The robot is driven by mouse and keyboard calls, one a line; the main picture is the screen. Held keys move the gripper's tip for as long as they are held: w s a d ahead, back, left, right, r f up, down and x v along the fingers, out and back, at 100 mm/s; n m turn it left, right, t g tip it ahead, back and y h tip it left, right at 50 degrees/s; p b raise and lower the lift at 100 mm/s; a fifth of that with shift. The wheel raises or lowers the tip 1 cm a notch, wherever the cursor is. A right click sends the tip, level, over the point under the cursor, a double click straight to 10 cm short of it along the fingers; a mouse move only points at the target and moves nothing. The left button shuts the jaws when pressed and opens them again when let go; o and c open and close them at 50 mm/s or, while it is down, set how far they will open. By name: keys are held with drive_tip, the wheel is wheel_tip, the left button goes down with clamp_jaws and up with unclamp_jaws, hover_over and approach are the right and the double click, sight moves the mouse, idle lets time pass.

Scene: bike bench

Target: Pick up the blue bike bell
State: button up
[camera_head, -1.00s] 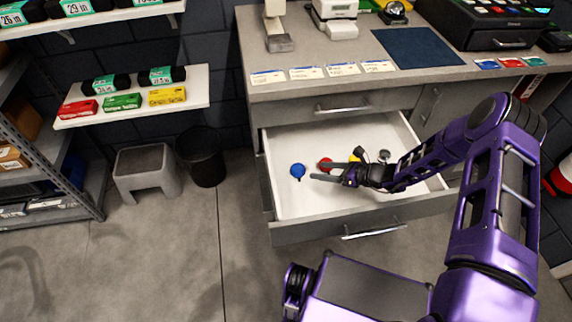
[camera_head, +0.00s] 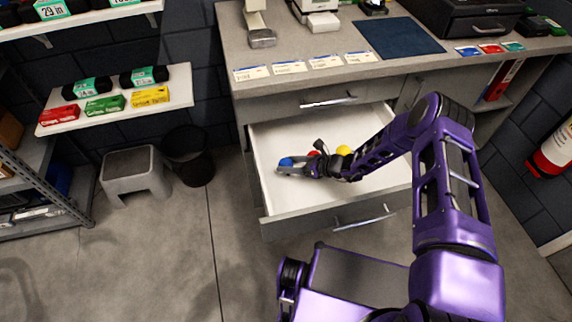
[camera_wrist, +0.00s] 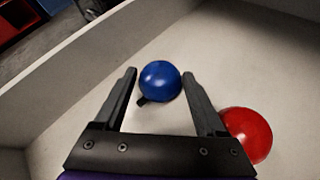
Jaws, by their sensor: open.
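The blue bike bell (camera_wrist: 160,80) lies on the floor of the open drawer (camera_head: 262,185). In the wrist view it sits between the two open fingers of my gripper (camera_wrist: 160,92), toward their tips, with a dark lever at its lower left. No finger clearly touches it. In the head view the blue bell (camera_head: 286,161) shows just past my gripper (camera_head: 283,168), which partly hides it. A red bell (camera_wrist: 249,134) lies just outside the right finger.
A yellow bell (camera_head: 343,150) and a dark bell (camera_head: 319,144) lie farther right in the drawer. The counter (camera_head: 290,84) overhangs the drawer's back. A grey stool (camera_head: 134,172) and a black bin (camera_head: 188,156) stand left on the floor.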

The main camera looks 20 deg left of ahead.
drive_tip(key=c, duration=1)
